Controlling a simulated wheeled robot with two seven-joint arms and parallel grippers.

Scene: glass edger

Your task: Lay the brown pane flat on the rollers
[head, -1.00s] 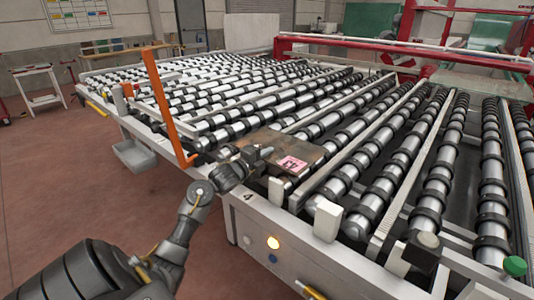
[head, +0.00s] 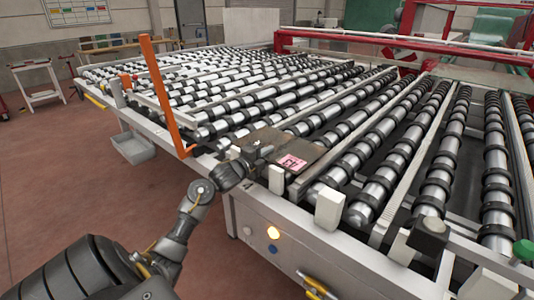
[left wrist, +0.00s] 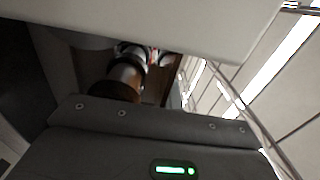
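The brown pane (head: 318,157) is a small dark sheet with a pink label (head: 292,162) marked with dark figures. In the head view it lies level over the near ends of the rollers (head: 372,190), just behind the white stops. I cannot tell whether it touches the rollers. My left gripper (head: 262,153) is at the pane's left edge and appears shut on it; the fingertips are partly hidden. In the left wrist view a pale flat surface (left wrist: 150,20) fills the top, and a roller (left wrist: 126,72) shows beneath it. My right gripper is not in view.
White stops (head: 329,208) stand along the table's front rail (head: 300,232). An orange upright bar (head: 160,97) rises left of my left gripper. A green knob (head: 523,250) is at the right. Bare rollers extend behind the pane, and a red frame (head: 350,42) crosses the back.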

